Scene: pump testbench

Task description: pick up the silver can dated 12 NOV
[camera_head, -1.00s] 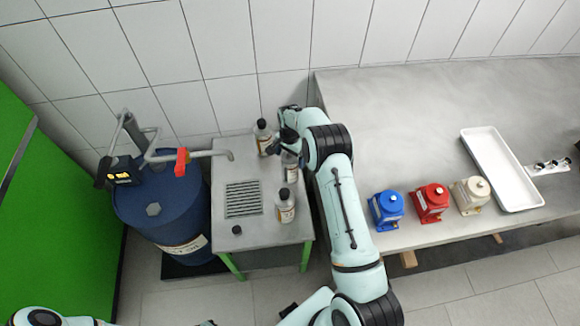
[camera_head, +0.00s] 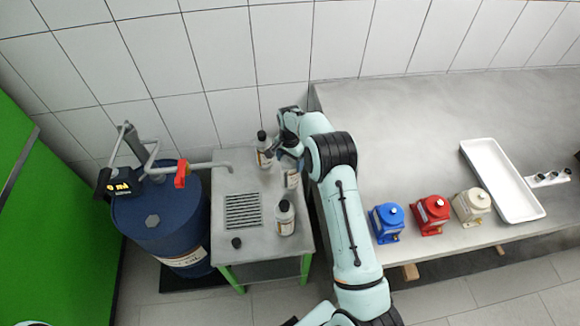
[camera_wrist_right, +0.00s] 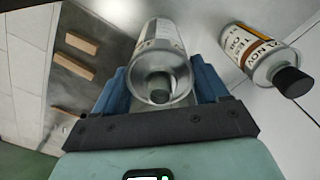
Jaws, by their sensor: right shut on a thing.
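Three silver cans with paper labels stand on the small grey table. One can (camera_head: 264,151) is at the back, one (camera_head: 285,217) is at the front with a black cap, and one (camera_head: 291,178) is between them, partly hidden by my right gripper (camera_head: 288,155). In the right wrist view my right gripper (camera_wrist_right: 160,88) is shut around a silver can (camera_wrist_right: 158,50), with its neck end facing the camera. Another capped can (camera_wrist_right: 251,55) shows to its right. I cannot read any date. My left gripper is out of view.
A blue drum (camera_head: 165,225) with a pump stands left of the small table (camera_head: 262,250), its spout reaching over the table. A small black cap (camera_head: 236,243) lies at the table's front. The bench (camera_head: 400,115) at right holds blue, red and beige units and a white tray (camera_head: 500,180).

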